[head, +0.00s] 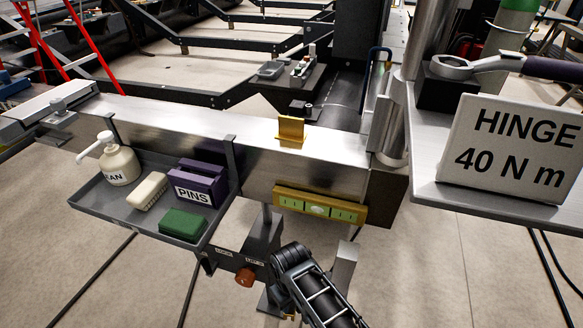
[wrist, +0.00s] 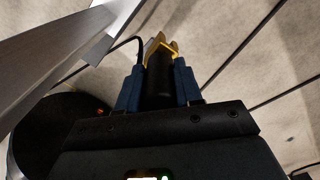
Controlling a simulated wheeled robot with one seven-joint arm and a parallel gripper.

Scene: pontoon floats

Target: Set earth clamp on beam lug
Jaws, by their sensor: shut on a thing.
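The earth clamp (wrist: 158,78) has a black body and brass-coloured jaws. In the wrist view it is held between the two blue fingers of my gripper (wrist: 158,88), which is shut on it. The clamp's jaws point away from my gripper, above the pale floor and to the right of a metal bar. In the head view, the brass-coloured lug (head: 291,131) stands upright on top of the silver beam (head: 160,122), with nothing on it.
A yellow level (head: 318,205) is on the beam's near face below the lug. A HINGE sign (head: 510,148) stands at right.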

